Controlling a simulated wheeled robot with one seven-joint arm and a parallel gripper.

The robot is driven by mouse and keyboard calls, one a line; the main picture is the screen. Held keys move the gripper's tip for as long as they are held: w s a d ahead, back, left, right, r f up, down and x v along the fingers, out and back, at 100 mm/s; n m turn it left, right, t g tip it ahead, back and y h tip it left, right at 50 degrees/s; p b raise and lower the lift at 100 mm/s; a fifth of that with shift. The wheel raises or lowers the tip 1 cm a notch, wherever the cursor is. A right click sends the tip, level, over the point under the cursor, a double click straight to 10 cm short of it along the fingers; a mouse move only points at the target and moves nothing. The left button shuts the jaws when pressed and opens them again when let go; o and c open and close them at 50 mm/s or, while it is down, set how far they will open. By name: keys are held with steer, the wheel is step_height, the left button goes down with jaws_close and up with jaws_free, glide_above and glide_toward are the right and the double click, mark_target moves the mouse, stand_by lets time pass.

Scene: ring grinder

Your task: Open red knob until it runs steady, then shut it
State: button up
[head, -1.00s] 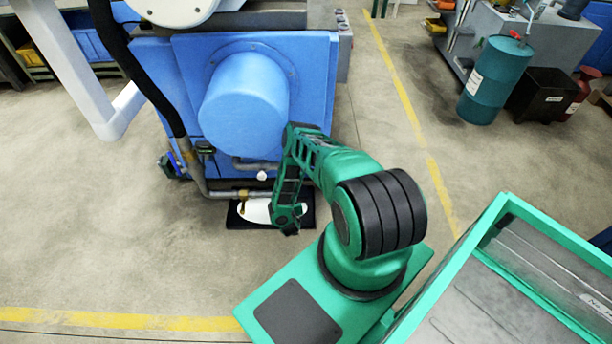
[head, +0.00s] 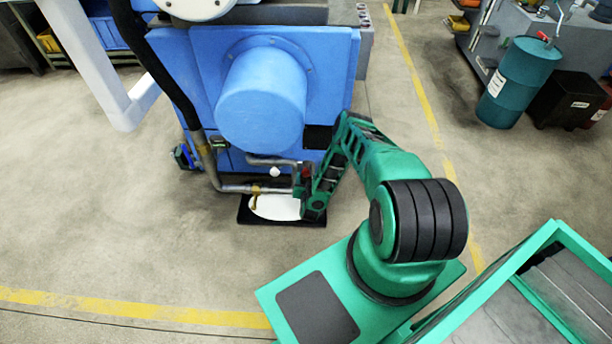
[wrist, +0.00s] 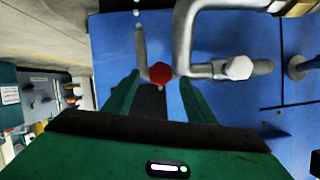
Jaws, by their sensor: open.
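The red knob (wrist: 161,73) sits on grey pipework at the front of the blue machine, and shows small in the head view (head: 306,171). My gripper (wrist: 160,86) is open, with one green finger on either side of the knob in the wrist picture. I cannot tell whether either finger touches it. A pale, many-sided knob (wrist: 238,68) is on the pipe to the right. Small white drops (wrist: 137,13) show apart from each other off the pipe's end. In the head view a white puddle (head: 278,207) lies in a black tray (head: 262,221) below the pipe.
The blue machine (head: 185,75) with its round housing (head: 262,100) stands right behind the pipe. A black hose (head: 160,65) runs down its left side. A teal drum (head: 518,80) stands at the far right. Floor to the left is clear.

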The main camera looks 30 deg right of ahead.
mark_target(306, 175)
steer(key=shift+x, duration=2.45)
steer(key=shift+c, duration=0.6)
steer(key=c, duration=0.9)
